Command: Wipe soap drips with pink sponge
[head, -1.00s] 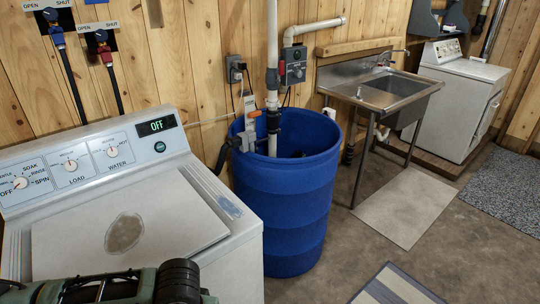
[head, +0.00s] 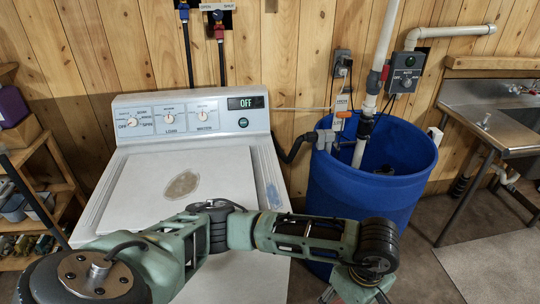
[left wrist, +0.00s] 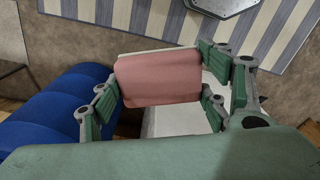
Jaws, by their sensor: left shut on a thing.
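The pink sponge (left wrist: 158,78) is held between the fingers of my left gripper (left wrist: 160,92) in the left wrist view. In the head view my left arm crosses in front of the washer (head: 180,115), and the left gripper (head: 355,292) is only partly visible at the bottom edge, below the blue barrel's front. The sponge is hidden there. Pale blue streaks (head: 272,194), looking like soap drips, run along the right edge of the washer top, apart from the gripper. A tan-grey blotch (head: 182,186) marks the lid. My right gripper is out of view.
A blue barrel (head: 360,190) with pipes stands right of the washer, close to my left arm. A steel sink (head: 490,125) is farther right. A wooden shelf (head: 45,145) stands left. A striped mat (left wrist: 120,18) lies on the floor in the left wrist view.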

